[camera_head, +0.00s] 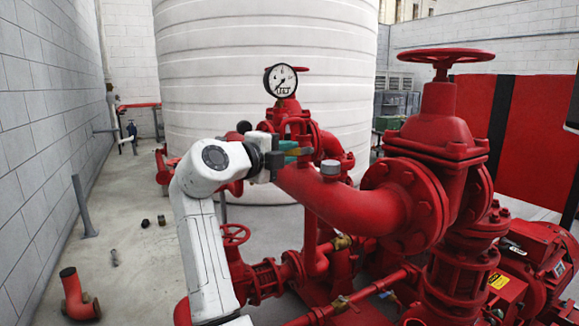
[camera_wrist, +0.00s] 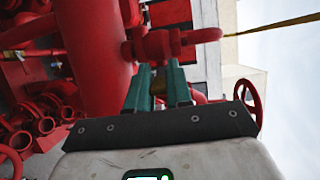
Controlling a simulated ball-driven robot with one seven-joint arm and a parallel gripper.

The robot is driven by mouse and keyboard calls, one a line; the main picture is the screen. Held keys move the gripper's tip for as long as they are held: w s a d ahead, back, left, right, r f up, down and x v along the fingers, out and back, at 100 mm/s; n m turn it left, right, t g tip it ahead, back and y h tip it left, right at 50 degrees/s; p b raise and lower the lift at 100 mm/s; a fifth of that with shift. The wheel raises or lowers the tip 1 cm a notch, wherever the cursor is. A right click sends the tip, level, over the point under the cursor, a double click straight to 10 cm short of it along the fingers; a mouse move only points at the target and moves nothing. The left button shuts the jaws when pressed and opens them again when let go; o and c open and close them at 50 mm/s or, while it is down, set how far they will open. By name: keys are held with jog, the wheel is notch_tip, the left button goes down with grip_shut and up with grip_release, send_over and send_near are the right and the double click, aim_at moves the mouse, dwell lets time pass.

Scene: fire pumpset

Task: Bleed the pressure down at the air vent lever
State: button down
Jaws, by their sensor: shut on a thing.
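My gripper (camera_head: 291,152) has teal fingers and is beside the red vertical pipework below the pressure gauge (camera_head: 281,80). It is shut on the air vent lever (camera_head: 299,153), which shows as a small yellowish piece at the fingertips. In the wrist view, my gripper (camera_wrist: 160,80) reaches up to a red pipe fitting (camera_wrist: 158,45), with the fingers a small gap apart. The lever is mostly hidden between them there. The gauge has a white dial with a dark needle; its reading is too small to tell.
A thick red pipe (camera_head: 345,203) with a grey cap (camera_head: 331,170) runs just right of my gripper. A red valve with a handwheel (camera_head: 440,56) stands at the right. A white tank (camera_head: 220,60) is behind.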

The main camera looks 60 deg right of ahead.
jog(key=shift+s+d+f+g+h+b, duration=0.1)
jog(key=shift+s+f+g+h+b, duration=0.3)
jog(key=shift+b, duration=0.4)
jog(key=c, duration=1.3)
grip_release()
jog(key=shift+o, duration=1.4)
jog(key=shift+s+d+r, duration=0.1)
jog(key=shift+s+r, duration=0.05)
jog(key=shift+w, duration=0.2)
jog(key=shift+w+a, duration=0.2)
jog(key=shift+a, duration=0.3)
jog(key=v, duration=0.9)
jog(key=shift+a, duration=0.4)
jog(key=shift+s, duration=0.15)
